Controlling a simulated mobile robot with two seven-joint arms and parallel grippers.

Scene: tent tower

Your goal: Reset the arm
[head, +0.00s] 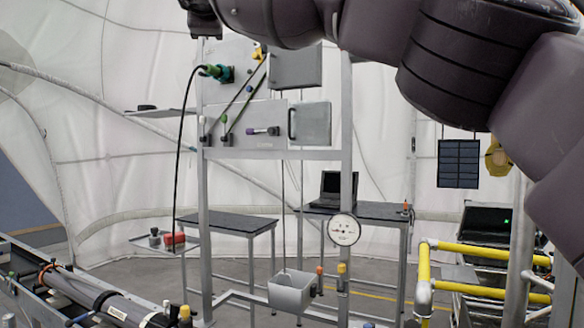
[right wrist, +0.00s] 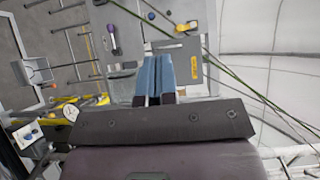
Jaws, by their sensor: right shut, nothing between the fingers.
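My right arm (head: 460,60) crosses the top of the head view from the right edge toward the upper left. Its fingers cannot be made out there. In the right wrist view my right gripper (right wrist: 157,72) is shut, its two blue fingers together with nothing between them. The fingers point toward a grey panel (right wrist: 188,60); I cannot tell how far off it is. My left gripper is in neither view.
A metal frame holds panels (head: 262,127) with a green plug (head: 217,72) and a black cable. Below hang a grey bin (head: 292,292) and a round gauge (head: 344,229). A laptop (head: 338,188) stands on a dark table. Yellow rails (head: 480,251) stand at right.

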